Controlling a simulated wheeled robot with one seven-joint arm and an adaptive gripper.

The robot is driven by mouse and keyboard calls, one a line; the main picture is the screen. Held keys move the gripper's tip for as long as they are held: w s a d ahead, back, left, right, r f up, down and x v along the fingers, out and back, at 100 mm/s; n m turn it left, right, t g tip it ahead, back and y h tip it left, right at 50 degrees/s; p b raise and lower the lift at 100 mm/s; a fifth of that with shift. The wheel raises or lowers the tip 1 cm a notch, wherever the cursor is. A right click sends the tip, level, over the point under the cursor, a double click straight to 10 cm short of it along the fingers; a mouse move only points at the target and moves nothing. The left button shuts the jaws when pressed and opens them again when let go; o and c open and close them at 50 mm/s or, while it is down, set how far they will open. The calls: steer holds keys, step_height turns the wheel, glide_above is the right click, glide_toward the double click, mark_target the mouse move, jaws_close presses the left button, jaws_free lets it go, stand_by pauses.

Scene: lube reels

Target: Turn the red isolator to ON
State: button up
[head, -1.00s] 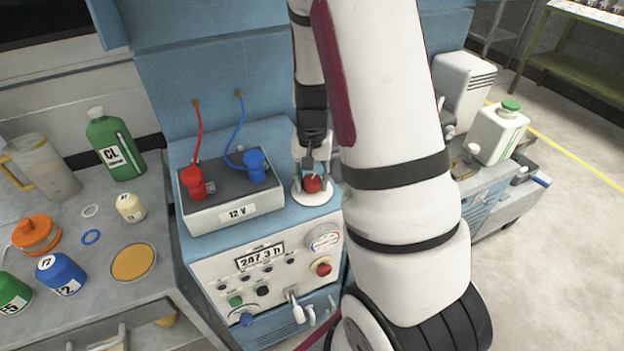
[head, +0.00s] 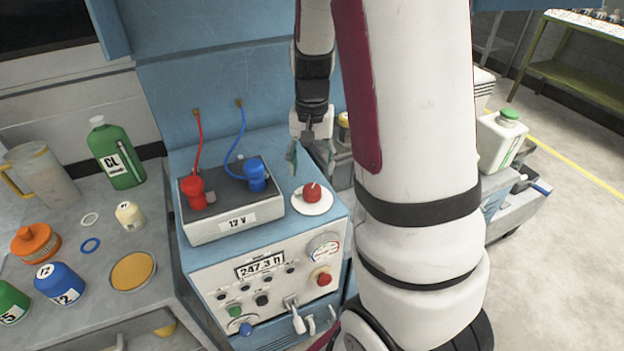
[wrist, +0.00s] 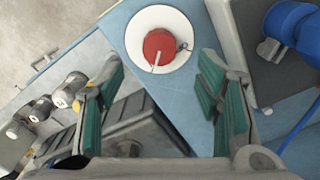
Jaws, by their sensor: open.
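The red isolator (head: 312,193) is a round red knob on a white disc (head: 318,206), on the blue top of the machine to the right of the battery. A pale mark line shows on the knob. In the wrist view the isolator (wrist: 159,47) is at the top centre, its pale line pointing down toward the gripper. No ON or OFF lettering is readable. My gripper (head: 311,160) is open and empty, above and behind the isolator and apart from it. In the wrist view its green-padded fingers (wrist: 163,100) are spread wide, with the knob beyond the tips.
The 12 V battery (head: 232,205) with red (head: 193,190) and blue (head: 255,176) clamps and cables stands just left of the isolator. A panel with an hour meter (head: 261,262), gauge and red button (head: 322,279) is below. Bottles and a jug stand on the left bench.

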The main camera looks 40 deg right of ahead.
steer(key=shift+r, duration=1.85)
steer(key=s+a+r+n+t, duration=0.3)
steer(key=s+a+r+n, duration=0.3)
steer(key=a+r, duration=0.55)
steer(key=s+a+r+n+t, duration=0.1)
steer(key=s+a+r+n, duration=0.1)
steer(key=s+a, duration=0.4)
steer(key=s+n, duration=0.1)
steer(key=s, duration=0.3)
steer(key=shift+a+r+t, duration=0.15)
steer(key=shift+t, duration=0.25)
